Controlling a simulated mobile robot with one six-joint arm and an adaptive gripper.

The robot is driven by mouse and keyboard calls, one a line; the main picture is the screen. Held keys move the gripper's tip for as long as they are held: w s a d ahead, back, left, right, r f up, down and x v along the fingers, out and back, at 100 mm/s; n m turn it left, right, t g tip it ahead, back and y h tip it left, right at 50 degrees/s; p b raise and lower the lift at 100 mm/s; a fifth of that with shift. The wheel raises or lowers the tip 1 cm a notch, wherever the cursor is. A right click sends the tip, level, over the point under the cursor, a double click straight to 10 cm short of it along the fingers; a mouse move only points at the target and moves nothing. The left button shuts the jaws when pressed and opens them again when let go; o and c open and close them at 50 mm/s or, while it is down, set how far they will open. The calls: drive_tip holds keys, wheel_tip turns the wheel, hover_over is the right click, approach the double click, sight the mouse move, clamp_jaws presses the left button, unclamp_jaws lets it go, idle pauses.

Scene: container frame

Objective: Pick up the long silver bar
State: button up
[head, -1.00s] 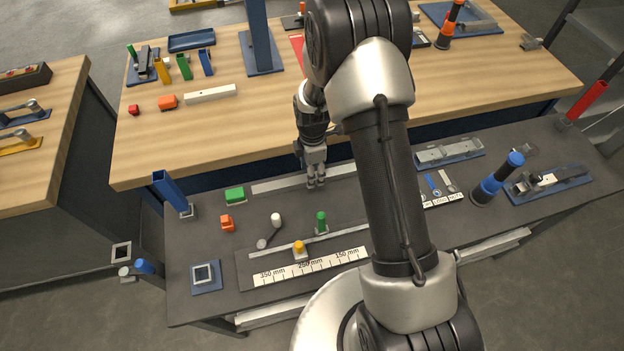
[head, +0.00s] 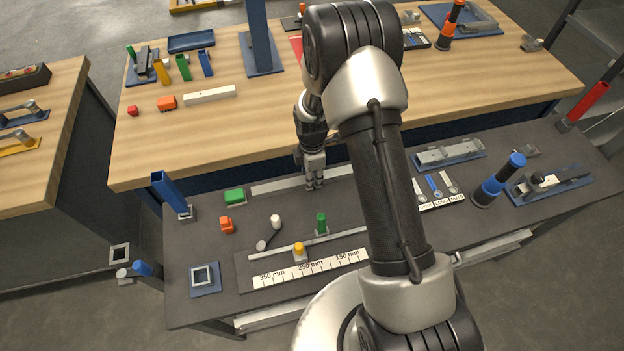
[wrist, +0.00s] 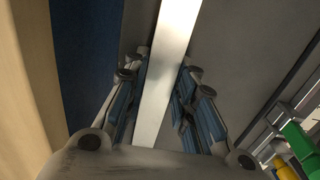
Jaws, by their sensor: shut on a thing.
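The long silver bar (head: 275,186) lies along the back edge of the dark bench in the head view, with its middle hidden by my gripper (head: 314,184). My gripper points down over the bar. In the wrist view the bar (wrist: 166,75) runs lengthwise between the blue-padded fingers of my gripper (wrist: 163,95), which are shut on it. I cannot tell whether the bar is clear of the bench top.
A green peg (head: 321,222) and a yellow knob (head: 299,248) stand in front, by the ruler plate (head: 275,278). The wooden table (head: 150,160) rises close behind.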

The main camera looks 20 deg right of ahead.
clamp_jaws()
drive_tip(key=shift+r, duration=0.15)
